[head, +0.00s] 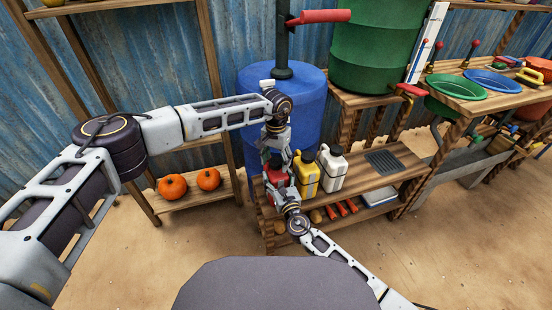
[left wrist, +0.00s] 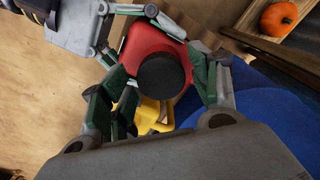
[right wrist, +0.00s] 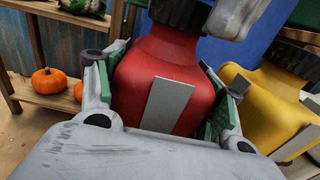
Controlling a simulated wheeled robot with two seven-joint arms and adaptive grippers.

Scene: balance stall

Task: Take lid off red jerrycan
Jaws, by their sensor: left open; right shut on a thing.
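The red jerrycan (head: 275,177) stands at the left end of the wooden bench, mostly hidden by my arms in the head view. In the right wrist view the red jerrycan (right wrist: 172,85) is upright with a pale blank label. My right gripper (right wrist: 165,105) is shut on its body, one finger on each side. The black lid (left wrist: 161,75) is on the can's top, seen from above in the left wrist view. My left gripper (left wrist: 165,90) is open above the can, its green-padded fingers on either side of the lid. I cannot tell whether they touch it.
A yellow jerrycan (head: 306,174) stands close to the right of the red one, with a white jerrycan (head: 331,170) beyond it. A blue barrel (head: 312,105) stands behind. A dark grate (head: 383,161) lies on the bench (head: 365,184) at right. Pumpkins (head: 173,187) sit on a left shelf.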

